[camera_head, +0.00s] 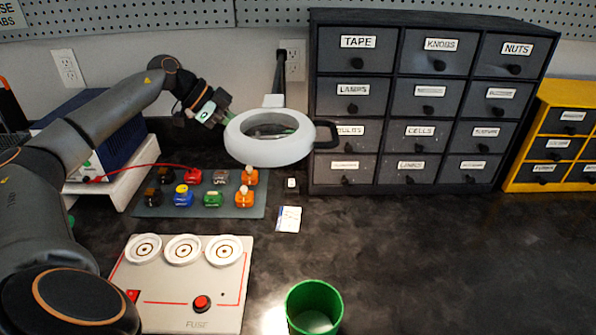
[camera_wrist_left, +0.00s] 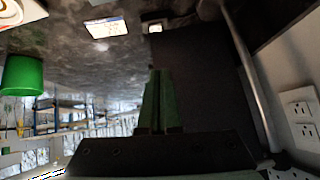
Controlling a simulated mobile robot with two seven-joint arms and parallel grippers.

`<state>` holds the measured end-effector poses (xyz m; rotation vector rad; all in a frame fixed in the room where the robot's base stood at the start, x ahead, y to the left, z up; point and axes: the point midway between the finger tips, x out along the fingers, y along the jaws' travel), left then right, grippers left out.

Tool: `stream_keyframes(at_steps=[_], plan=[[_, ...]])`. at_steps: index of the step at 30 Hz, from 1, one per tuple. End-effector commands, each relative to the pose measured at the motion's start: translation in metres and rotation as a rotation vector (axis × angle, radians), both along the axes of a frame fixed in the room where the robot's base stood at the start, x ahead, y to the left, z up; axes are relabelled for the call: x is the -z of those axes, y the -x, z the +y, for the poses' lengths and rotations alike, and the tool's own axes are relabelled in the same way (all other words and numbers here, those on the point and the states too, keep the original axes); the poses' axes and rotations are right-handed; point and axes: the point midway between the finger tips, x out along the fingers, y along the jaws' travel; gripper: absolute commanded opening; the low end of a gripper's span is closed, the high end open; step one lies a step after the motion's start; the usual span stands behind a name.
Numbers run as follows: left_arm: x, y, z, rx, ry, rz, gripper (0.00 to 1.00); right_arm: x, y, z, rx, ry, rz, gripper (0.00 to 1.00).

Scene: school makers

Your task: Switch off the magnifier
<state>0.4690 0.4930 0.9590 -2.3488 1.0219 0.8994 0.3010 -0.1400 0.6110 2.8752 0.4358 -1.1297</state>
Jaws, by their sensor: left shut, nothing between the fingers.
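The magnifier (camera_head: 240,140) is a white ring head with a lens and a black handle on its right side, held up in front of the wall. My left gripper (camera_head: 221,110) is at the ring's upper left edge, its fingertips partly hidden behind it. In the left wrist view the left gripper (camera_wrist_left: 160,72) is shut and empty, over a dark flat surface with a pole beside it. A small white switch-like block (camera_head: 291,183) is on the tabletop below the ring; it also shows ahead of the fingertips in the left wrist view (camera_wrist_left: 155,27). My right gripper is out of view.
A dark labelled drawer cabinet (camera_head: 425,95) stands right of the magnifier. A mat with several small coloured parts (camera_head: 145,208), a white fuse board (camera_head: 215,310), a card (camera_head: 288,219) and a green cup (camera_head: 314,300) are nearer. The right part of the tabletop is clear.

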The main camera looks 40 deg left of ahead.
Motion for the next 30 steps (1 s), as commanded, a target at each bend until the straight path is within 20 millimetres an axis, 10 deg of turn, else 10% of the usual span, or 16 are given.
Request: stream_keyframes(at_steps=[17,30], plan=[[0.008,-0.005,-0.005,0.001,0.003,-0.001,0.00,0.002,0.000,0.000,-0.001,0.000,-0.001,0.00],[0.069,-0.050,-0.048,0.003,0.004,-0.002,0.00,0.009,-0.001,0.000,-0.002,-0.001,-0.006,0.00]])
